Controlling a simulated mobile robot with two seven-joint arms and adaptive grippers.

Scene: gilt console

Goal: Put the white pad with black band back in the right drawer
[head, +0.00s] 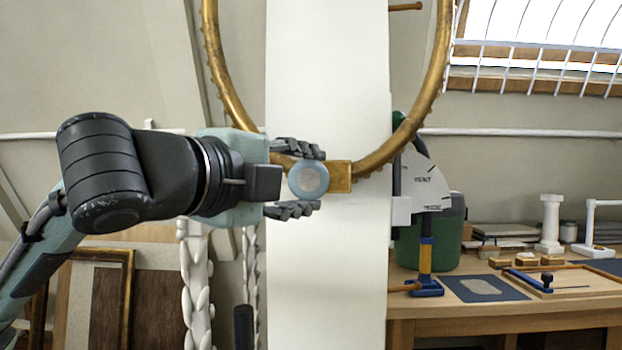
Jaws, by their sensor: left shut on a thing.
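My left gripper (308,180) reaches in from the left, one finger above and one below a small round thing with a pale blue rim and beige centre (310,178). It is shut on this round thing and holds it up in front of a tall white panel. I cannot make out a white pad with a black band, and no right drawer shows. My right gripper is not in view.
A large gold ring frame (213,60) with a gold block (341,177) at its bottom is behind the gripper. A wooden workbench (480,309) at right carries a green bin (447,240), a blue mat (486,288) and tools. Wooden frames lean at lower left.

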